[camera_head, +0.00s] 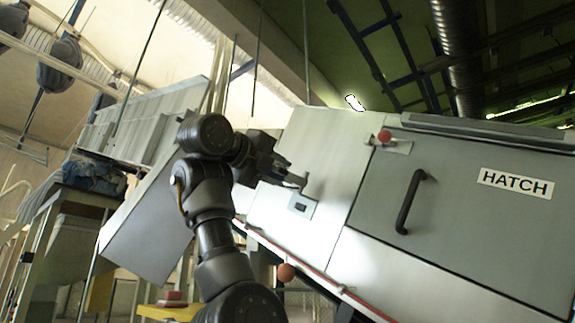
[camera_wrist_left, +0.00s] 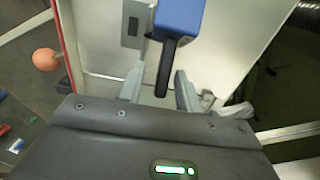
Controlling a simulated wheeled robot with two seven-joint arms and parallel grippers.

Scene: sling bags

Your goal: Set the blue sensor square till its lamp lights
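The blue sensor (camera_wrist_left: 180,18) shows at the top of the left wrist view, with a black stem (camera_wrist_left: 166,68) pointing down toward my gripper. My left gripper (camera_wrist_left: 159,75) is open, with one finger either side of the stem's lower part; I cannot tell if either finger touches it. In the head view my left gripper (camera_head: 296,180) is in front of the pale machine panel, and I cannot make out the sensor there. The sensor looks slightly tilted in the wrist view. No lit sensor lamp is visible. My right gripper is not in view.
A grey plate with a dark window (camera_head: 301,205) sits on the panel below the gripper. An orange ball (camera_head: 286,272) hangs by the panel's lower edge.

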